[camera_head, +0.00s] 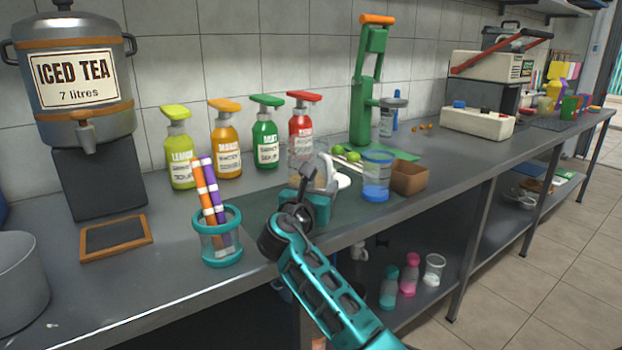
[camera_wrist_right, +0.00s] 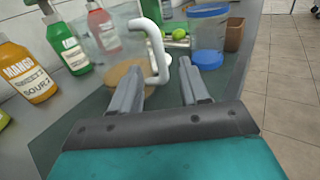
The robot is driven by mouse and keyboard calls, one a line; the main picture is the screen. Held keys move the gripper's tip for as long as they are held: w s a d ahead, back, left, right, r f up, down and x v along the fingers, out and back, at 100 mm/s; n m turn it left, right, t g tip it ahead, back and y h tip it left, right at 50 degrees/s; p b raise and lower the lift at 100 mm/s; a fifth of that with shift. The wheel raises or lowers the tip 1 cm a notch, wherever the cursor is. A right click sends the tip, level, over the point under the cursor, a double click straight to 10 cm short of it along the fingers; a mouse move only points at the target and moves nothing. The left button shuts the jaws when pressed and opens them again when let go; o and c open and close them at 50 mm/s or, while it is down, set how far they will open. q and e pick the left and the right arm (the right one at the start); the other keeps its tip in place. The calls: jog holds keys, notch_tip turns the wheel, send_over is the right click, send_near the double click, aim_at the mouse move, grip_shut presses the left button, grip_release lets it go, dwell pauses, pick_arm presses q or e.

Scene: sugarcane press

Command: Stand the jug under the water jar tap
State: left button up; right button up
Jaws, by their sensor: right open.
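The jug (camera_wrist_right: 108,42) is a clear vessel with a brownish bottom and a white handle (camera_wrist_right: 160,50). In the head view it stands on the counter, mostly hidden behind my right gripper, with its white handle (camera_head: 342,181) showing to the right. My right gripper (camera_wrist_right: 160,82) is open, with the lower part of the handle showing between or just beyond its fingertips; contact cannot be told. The grey jar (camera_head: 85,75) at the left is labelled ICED TEA, and its tap (camera_head: 86,138) points down above the front of a dark stand (camera_head: 98,180). My left gripper is out of view.
A teal holder (camera_head: 221,240) with striped sticks stands between jar and jug. A framed slate (camera_head: 115,238) lies before the stand. Several pump bottles (camera_head: 226,150) line the wall. A blue-based container (camera_head: 376,180) and brown box (camera_head: 409,178) stand right of the jug.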

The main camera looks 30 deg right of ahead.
aim_at(328, 178)
jog(key=x, duration=0.3)
jog(key=shift+w+d+b, duration=0.15)
jog(key=shift+d+b, duration=0.05)
jog(key=shift+b, duration=0.2)
grip_shut()
dwell(1.0)
